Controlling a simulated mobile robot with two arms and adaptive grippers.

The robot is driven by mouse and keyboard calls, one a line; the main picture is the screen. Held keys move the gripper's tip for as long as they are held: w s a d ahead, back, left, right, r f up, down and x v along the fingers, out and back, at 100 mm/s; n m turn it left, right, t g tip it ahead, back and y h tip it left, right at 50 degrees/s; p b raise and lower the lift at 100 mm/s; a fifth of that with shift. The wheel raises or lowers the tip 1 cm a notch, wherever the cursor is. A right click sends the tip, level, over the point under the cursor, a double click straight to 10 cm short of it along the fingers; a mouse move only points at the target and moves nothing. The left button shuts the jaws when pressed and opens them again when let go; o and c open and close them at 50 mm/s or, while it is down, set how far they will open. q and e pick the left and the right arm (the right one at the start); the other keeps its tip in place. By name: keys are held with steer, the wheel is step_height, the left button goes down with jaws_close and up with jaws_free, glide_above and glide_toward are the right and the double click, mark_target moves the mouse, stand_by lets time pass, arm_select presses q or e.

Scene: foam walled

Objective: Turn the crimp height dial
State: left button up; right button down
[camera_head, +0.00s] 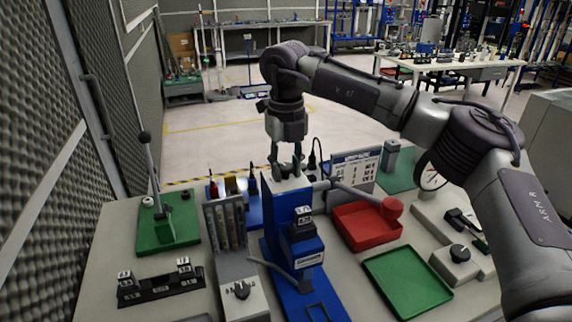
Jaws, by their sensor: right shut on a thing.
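A blue crimp press (287,222) stands in the middle of the bench, with a small dark numbered block (301,226) on its front. My right gripper (287,168) points straight down at the top of the press, its fingers shut on a small part there. That part sits where the crimp height dial seems to be and is mostly hidden by the fingers. My left gripper is not in view.
A red tray (366,241) and a green tray (447,291) lie right of the press. A control box with a black knob (460,253) stands farther right. Left are a grey unit (240,291) and a green-based lever stand (165,243). A foam wall bounds the left side.

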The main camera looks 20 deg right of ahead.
mark_target(287, 165)
steer(key=n+p, duration=0.1)
steer(key=n, duration=0.5)
steer(key=shift+r+n, duration=0.1)
steer(key=shift+n, duration=0.2)
steer(key=n+p, duration=0.1)
steer(key=n, duration=0.4)
steer(key=shift+w+d, duration=0.1)
steer(key=shift+w, duration=0.05)
steer(key=shift+n, duration=0.4)
steer(key=c, duration=0.8)
jaws_free()
steer(key=shift+o, duration=0.2)
step_height(287, 165, up, 12)
